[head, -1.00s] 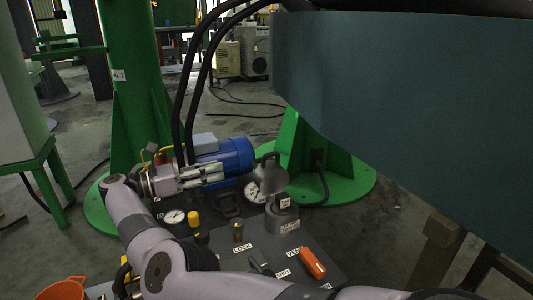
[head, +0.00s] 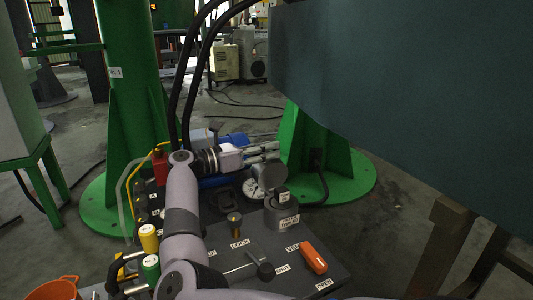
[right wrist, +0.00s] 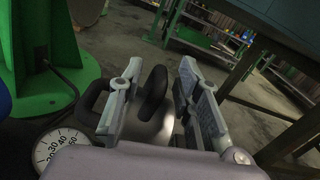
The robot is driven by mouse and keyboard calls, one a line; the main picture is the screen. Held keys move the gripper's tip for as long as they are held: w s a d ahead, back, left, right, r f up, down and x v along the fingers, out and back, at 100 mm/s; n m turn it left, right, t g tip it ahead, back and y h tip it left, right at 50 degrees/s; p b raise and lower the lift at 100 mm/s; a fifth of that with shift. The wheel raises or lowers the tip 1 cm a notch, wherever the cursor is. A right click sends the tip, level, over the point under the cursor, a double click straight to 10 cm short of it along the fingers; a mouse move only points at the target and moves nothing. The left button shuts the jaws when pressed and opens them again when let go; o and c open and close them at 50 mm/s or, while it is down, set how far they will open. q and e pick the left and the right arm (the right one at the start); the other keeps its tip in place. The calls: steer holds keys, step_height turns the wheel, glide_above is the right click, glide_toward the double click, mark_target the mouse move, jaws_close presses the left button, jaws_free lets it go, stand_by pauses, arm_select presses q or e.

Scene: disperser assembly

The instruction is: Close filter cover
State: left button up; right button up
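The grey filter cover (head: 268,178) stands tilted up beside the squat grey filter housing (head: 282,214). My right gripper (head: 270,151) is just above and behind the cover in the head view. In the right wrist view, the gripper (right wrist: 160,75) is open. The cover's black loop handle (right wrist: 154,92) stands between its two grey fingers, with a gap at least on the right side. The grey cover (right wrist: 155,132) shows below the handle, partly hidden by the gripper body. My left gripper is not in view.
A dial gauge (head: 252,189) sits close left of the cover. The panel carries a brass knob (head: 235,222), an orange handle (head: 314,258) and a black lever (head: 264,268). A blue motor (head: 232,140) is behind my gripper. A green post base (head: 312,160) stands right behind.

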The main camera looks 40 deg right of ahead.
steer(key=shift+d, duration=0.1)
steer(key=shift+c, duration=0.2)
jaws_close()
stand_by(0.7)
